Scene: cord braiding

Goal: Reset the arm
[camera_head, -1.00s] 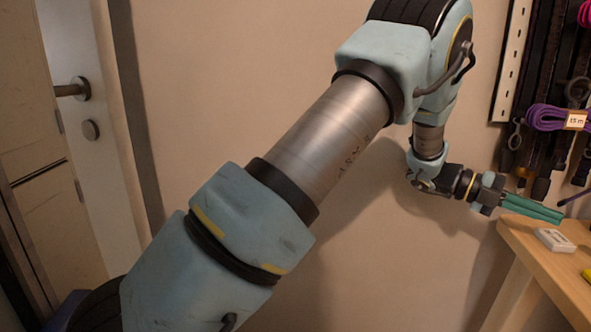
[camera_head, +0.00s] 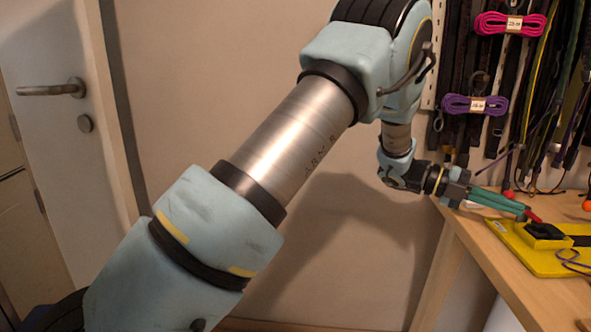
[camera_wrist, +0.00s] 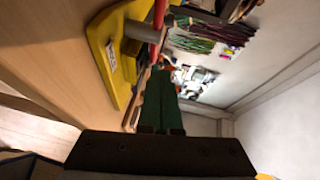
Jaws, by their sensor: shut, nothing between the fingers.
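My arm reaches from the lower left to the upper middle of the head view and bends down toward the workbench. My gripper (camera_head: 526,209) has long green fingers that lie together, with nothing held. It hangs over the left end of the wooden workbench (camera_head: 470,235), close to the yellow board (camera_head: 525,250). In the wrist view the green fingers (camera_wrist: 160,82) point away from the camera, beside the yellow board (camera_wrist: 106,45).
A black block (camera_head: 546,231) and a red part (camera_head: 534,215) are at the yellow board. Pink (camera_head: 510,23) and purple (camera_head: 475,104) cord bundles hang on the wall rack behind. A white door (camera_head: 60,110) stands at the left.

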